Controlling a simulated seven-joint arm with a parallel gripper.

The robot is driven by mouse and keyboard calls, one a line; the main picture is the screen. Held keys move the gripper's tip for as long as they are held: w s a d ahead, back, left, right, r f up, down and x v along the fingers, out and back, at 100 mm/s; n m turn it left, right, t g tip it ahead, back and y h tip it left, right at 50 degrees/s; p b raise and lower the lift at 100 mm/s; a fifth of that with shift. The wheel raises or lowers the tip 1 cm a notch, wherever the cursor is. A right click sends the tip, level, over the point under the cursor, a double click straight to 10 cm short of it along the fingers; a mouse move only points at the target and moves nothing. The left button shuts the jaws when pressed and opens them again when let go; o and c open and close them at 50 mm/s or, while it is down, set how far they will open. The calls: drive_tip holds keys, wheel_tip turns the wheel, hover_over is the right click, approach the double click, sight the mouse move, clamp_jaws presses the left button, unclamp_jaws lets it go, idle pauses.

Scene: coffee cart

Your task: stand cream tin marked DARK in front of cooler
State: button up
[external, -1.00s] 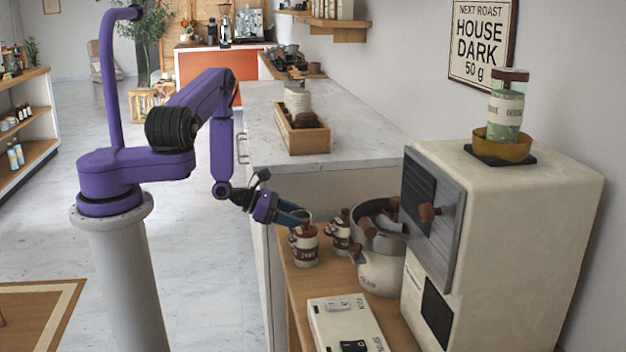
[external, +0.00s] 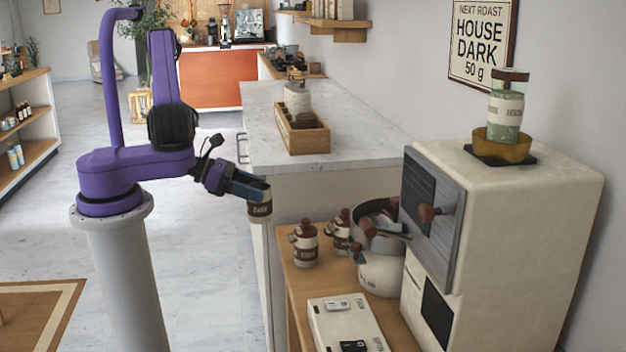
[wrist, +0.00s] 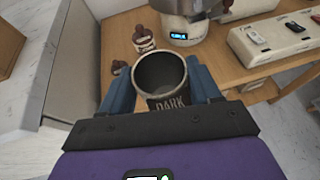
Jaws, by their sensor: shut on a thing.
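The cream tin marked DARK (external: 260,209) is held upright in my gripper (external: 254,190), just off the left edge of the wooden table. In the wrist view the open-topped tin (wrist: 165,103) sits between the two blue fingers of my gripper (wrist: 162,88), and DARK shows on its dark band. Its inside looks empty. The cooler seems to be the round cream unit (external: 381,275) with a metal bowl on the wooden table, right of the tin; its lit display faces the wrist view (wrist: 180,36).
Two lidded jars with brown tops, one nearer (external: 305,246) and one behind (external: 341,235), stand left of the cooler. A flat white box with switches (external: 345,325) lies on the table (external: 296,290) in front. The roaster (external: 500,220) stands at right. Bare wood shows by the jars.

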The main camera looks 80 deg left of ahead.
drive_tip(key=shift+s+d+r, duration=0.4)
drive_tip(key=shift+s+d, duration=0.05)
drive_tip(key=shift+s, duration=0.25)
drive_tip(key=shift+s+r, duration=0.1)
drive_tip(key=shift+r, duration=0.45)
wheel_tip(320, 180, up, 4)
drive_tip(key=shift+f, duration=0.1)
drive_tip(key=w+d, duration=1.2)
drive_tip(key=w, duration=0.3)
drive_tip(key=shift+w+f, duration=0.2)
drive_tip(key=shift+f, duration=8.6)
drive_tip(key=shift+f, duration=0.2)
drive_tip(key=o, duration=1.3)
